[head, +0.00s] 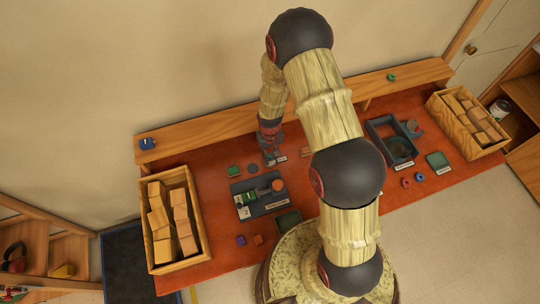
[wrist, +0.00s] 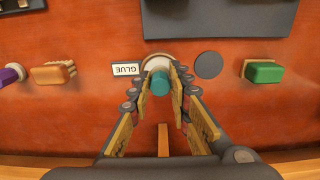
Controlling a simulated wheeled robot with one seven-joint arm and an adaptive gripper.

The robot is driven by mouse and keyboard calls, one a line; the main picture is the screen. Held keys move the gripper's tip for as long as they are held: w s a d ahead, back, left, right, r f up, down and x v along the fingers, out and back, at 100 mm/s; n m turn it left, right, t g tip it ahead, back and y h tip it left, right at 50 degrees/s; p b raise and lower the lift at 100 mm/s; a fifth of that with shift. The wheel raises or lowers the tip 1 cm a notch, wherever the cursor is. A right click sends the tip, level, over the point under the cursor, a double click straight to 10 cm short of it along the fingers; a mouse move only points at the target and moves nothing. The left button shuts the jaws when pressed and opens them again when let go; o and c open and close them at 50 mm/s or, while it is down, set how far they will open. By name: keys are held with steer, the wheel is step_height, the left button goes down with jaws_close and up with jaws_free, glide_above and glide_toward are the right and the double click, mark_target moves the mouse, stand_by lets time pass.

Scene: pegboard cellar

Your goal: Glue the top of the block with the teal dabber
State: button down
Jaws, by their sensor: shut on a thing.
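My gripper (wrist: 160,88) is shut on the teal dabber (wrist: 160,83), whose round teal end shows between the fingertips in the wrist view. A pale round glue pot (wrist: 156,62) lies directly beyond the dabber, beside a white GLUE label (wrist: 125,69). I cannot tell whether the dabber is in the pot or above it. In the head view my gripper (head: 270,151) is low over the back of the red bench. A dark fixture board (head: 262,207) with small parts and labels stands nearer the front. I cannot tell which part is the block.
A green brush (wrist: 264,71), a dark disc (wrist: 208,65) and an orange brush (wrist: 53,73) flank the pot. Crates of wooden blocks stand at the left (head: 152,264) and right (head: 466,147) ends. A dark tray (head: 372,128) lies right of my arm. A wooden ledge (head: 190,139) runs along the back.

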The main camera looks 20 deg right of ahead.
mark_target(270, 155)
steer(key=shift+s+f+b, duration=0.1)
steer(key=shift+f+b, duration=0.3)
steer(key=shift+f, duration=0.05)
stand_by(1.6)
steer(key=shift+r, duration=0.15)
steer(key=shift+r+p, duration=1.9)
steer(key=shift+r, duration=1.55)
steer(key=shift+f, duration=0.1)
